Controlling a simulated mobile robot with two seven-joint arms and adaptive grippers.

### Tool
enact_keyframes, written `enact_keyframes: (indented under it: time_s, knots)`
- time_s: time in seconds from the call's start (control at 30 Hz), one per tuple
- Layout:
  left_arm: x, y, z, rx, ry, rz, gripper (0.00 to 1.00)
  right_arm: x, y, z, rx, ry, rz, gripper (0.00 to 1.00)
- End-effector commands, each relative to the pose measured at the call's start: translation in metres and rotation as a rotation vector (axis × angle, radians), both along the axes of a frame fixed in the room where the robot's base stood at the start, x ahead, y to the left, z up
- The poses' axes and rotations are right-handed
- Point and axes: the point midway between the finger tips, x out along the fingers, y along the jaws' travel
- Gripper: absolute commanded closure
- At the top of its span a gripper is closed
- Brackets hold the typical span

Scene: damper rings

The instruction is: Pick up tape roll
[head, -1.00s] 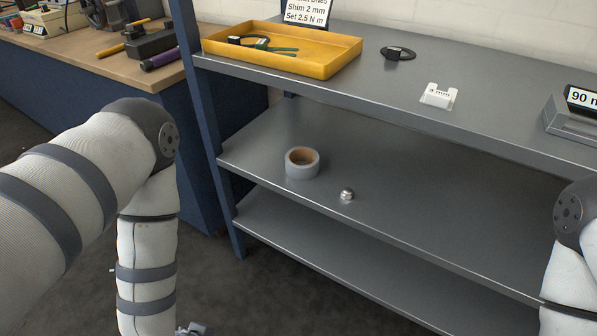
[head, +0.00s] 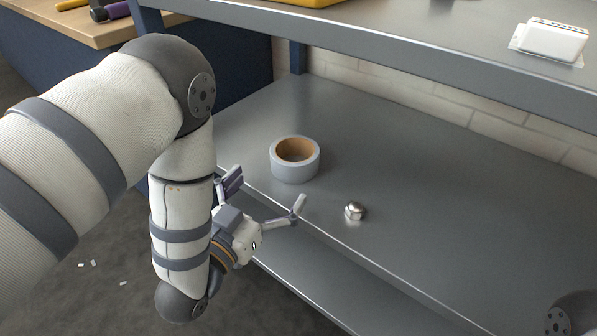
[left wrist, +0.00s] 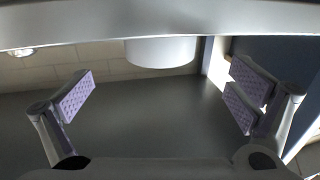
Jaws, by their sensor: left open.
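The tape roll (head: 294,160), grey outside with a tan core, lies flat on the middle shelf (head: 430,230) near its left end. Its side also shows at the top middle of the left wrist view (left wrist: 160,51). My left gripper (head: 266,194) is open and empty at the shelf's front edge, just in front of the roll and apart from it. My right gripper is out of view.
A small shiny metal nut (head: 354,211) sits right of the roll. The upper shelf (head: 400,55) overhangs behind, bearing a white part (head: 550,42) and a yellow tray (head: 300,2). A blue upright stands left. The shelf's right part is clear.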

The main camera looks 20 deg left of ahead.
Motion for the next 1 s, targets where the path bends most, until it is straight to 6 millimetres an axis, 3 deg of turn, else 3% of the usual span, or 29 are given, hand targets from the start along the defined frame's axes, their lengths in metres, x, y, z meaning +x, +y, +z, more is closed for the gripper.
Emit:
enact_keyframes:
  time_s: [0.03,0.13,0.27,0.5,0.8,1.0]
  knots:
    - [0.008,-0.001,-0.006,0.005,-0.004,0.0,0.0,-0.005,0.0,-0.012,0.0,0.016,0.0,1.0]
    - [0.031,-0.004,-0.002,0.002,-0.005,0.002,0.0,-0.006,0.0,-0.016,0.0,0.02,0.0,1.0]
    - [0.046,-0.006,0.0,0.002,-0.003,0.002,0.0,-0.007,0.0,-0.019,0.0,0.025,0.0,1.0]
    - [0.087,-0.014,0.002,0.002,-0.002,0.002,0.0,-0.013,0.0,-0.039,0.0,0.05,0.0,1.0]
    - [0.097,-0.016,0.007,0.002,-0.002,0.001,0.0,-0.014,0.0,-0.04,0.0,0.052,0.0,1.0]
    - [0.097,-0.016,0.007,0.002,-0.002,0.001,0.45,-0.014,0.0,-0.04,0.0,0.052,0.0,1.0]
